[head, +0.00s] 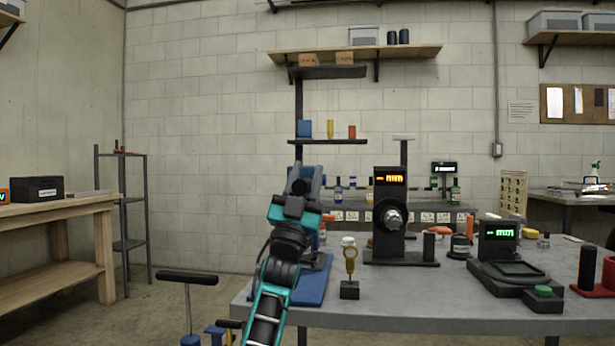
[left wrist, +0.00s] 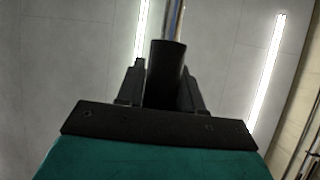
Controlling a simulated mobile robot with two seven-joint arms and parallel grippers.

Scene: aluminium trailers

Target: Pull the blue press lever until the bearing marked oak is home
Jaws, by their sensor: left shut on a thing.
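A blue press stands at the front left of the grey workbench, mostly hidden behind my left arm; its blue base (head: 316,284) shows. My left gripper (head: 302,182) is raised in front of the press and points up. In the left wrist view, the gripper (left wrist: 163,85) is shut on a black cylindrical grip (left wrist: 167,65), which looks like the press lever's handle. A shiny metal rod (left wrist: 173,18) runs up from the grip. The bearing marked oak cannot be made out; my arm hides the press's middle. My right gripper is not in view.
The workbench (head: 400,310) also carries a small stand with a yellow part (head: 350,267), a black gauge with an orange display (head: 388,220) and a scale-like device with a green display (head: 500,245). A black T-handle (head: 187,278) stands left of my arm. A wooden bench (head: 60,222) is far left.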

